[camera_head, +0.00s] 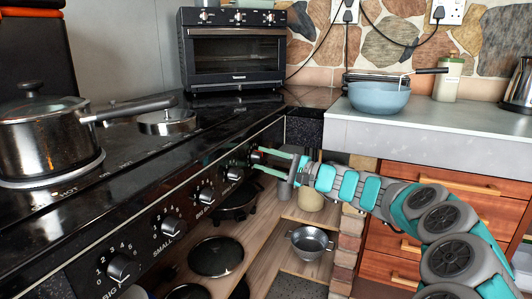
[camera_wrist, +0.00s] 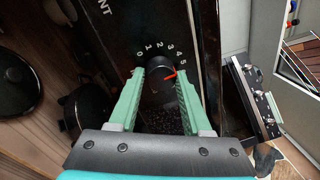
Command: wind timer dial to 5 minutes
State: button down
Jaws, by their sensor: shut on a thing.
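The timer dial is a dark round knob (camera_wrist: 157,73) on the black front panel, with the numbers 0 to 5 in an arc above it in the wrist view. A red pointer (camera_wrist: 171,76) on its right side points up and right, close to the 5 and seemingly a little below it. My gripper (camera_wrist: 159,76) has its two green fingers on either side of the dial and is shut on it. In the head view my gripper (camera_head: 262,158) reaches the far end of the cooker's control panel, where the dial is mostly hidden.
More black knobs (camera_head: 206,196) line the panel toward the front left. A steel pot (camera_head: 40,140) and a small lidded pan (camera_head: 167,122) stand on the hob. Pans and a metal colander (camera_head: 309,242) sit on the shelves below. Wooden drawers (camera_head: 440,210) stand behind my arm.

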jog(key=shift+m+p, duration=0.4)
jog(key=shift+m, duration=0.2)
jog(key=shift+c, duration=1.8)
grip_release()
jog(key=v, duration=0.7)
jog(key=shift+d+b, duration=0.35)
jog(key=shift+b, duration=0.1)
jog(key=shift+s, duration=0.15)
